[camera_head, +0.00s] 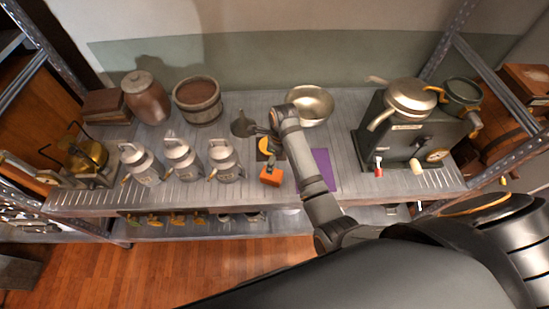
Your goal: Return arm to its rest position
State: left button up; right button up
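My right arm comes in from the lower right and reaches over the middle of the shelf. Its gripper (257,130) is small and dark, beside a grey funnel-shaped piece (241,126). I cannot tell whether the two touch, or whether the fingers are open or shut. Just below the gripper lie a dark piece with a yellow part (268,148) and an orange block (271,175), partly dark on top. My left gripper is not in view.
A metal bowl (311,104) and a purple mat (323,165) are close to my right arm. A dark stove-like machine (400,140) with a pan stands to the right. Several milk cans (184,160), a wooden bucket (198,104) and a brown jar (146,100) stand to the left.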

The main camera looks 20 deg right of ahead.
dwell(0.3)
jog(key=s+d+r+n+t+h, duration=0.1)
jog(key=s+d+r+n+t, duration=0.2)
jog(key=s+n, duration=0.85)
jog(key=s+d+r+n+h, duration=0.1)
jog(key=s+d+r+n, duration=0.4)
jog(key=n, duration=1)
jog(key=s+d+f+g, duration=0.1)
jog(key=s+f, duration=0.1)
jog(key=f, duration=1.3)
jog(key=s+d+f+g, duration=0.1)
jog(key=s+d+f, duration=0.15)
jog(key=f, duration=1.15)
jog(key=s+f, duration=1.6)
jog(key=s, duration=0.2)
jog(key=shift+s+d+g, duration=0.25)
jog(key=shift+s+g, duration=0.05)
